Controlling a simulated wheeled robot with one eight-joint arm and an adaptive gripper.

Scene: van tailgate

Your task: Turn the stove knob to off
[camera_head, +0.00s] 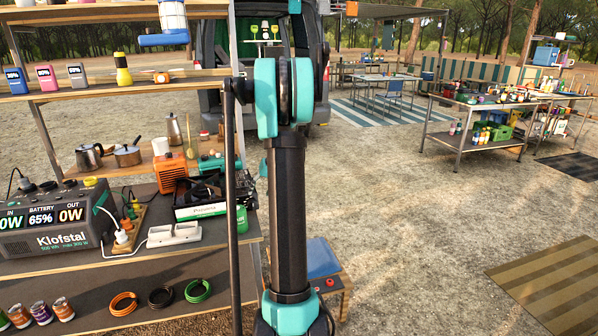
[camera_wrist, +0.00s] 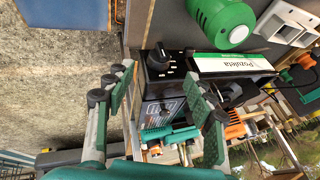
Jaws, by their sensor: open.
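The stove (camera_head: 200,210) stands on the left shelf in the head view, a black unit with a white and green front strip. In the wrist view its strip (camera_wrist: 232,63) reads Pozuleta. A black round knob (camera_wrist: 158,58) sits on the stove's dark panel, with small white marks beside it. My gripper (camera_wrist: 161,72) is open, its two green-padded fingers spread to either side of the knob in the picture. Whether they touch it or how far off they are, I cannot tell. In the head view I cannot make out the knob or my fingertips.
A green gas canister (camera_wrist: 222,20) is beside the stove; it also shows in the head view (camera_head: 242,218). A power station (camera_head: 55,225) and a white power strip (camera_head: 174,235) are at left.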

